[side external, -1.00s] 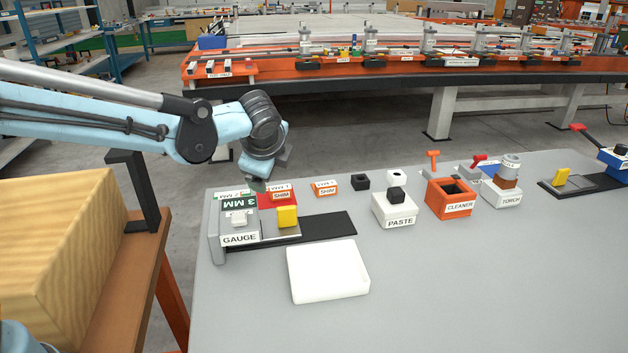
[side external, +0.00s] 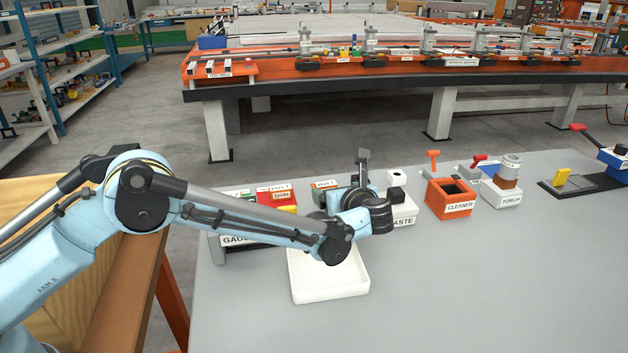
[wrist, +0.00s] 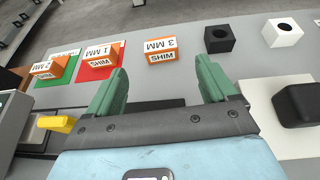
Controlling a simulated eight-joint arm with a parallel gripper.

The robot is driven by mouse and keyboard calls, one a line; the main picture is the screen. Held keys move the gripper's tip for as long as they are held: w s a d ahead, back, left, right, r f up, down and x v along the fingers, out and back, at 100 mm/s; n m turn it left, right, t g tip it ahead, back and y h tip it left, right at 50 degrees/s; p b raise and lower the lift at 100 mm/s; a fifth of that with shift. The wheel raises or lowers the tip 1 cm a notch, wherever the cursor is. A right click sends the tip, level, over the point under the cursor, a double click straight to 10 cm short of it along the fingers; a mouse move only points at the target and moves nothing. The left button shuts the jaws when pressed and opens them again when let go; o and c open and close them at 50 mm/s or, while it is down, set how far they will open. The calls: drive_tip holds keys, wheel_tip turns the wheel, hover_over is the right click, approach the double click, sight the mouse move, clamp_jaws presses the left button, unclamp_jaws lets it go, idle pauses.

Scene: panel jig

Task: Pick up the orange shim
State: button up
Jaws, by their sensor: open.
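Three orange shims with white labels show in the wrist view. The 3 MM shim (wrist: 162,51) stands on bare grey bench, ahead of the gap between my fingers. The 1 MM shim (wrist: 102,59) is on a red square, and the 2 MM shim (wrist: 47,69) is on a green square farther left. My gripper (wrist: 165,80) has two green fingers, spread apart with nothing between them, short of the 3 MM shim. In the side view, my arm hides part of the shim row; the shim on red (side external: 282,195) still shows, while my fingers are hard to make out.
A black holed block (wrist: 220,39) and a white holed block (wrist: 283,32) stand right of the shims. A yellow tab (wrist: 57,124) is at left. A white tray (side external: 335,288) lies under my arm; the orange cleaner box (side external: 450,200) is farther right. The front right bench is clear.

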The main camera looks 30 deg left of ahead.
sight(325, 183)
drive_tip(key=x, duration=1)
drive_tip(key=shift+r, duration=0.1)
drive_tip(key=c, duration=1.1)
drive_tip(key=shift+c, duration=0.2)
drive_tip(key=shift+r, duration=0.1)
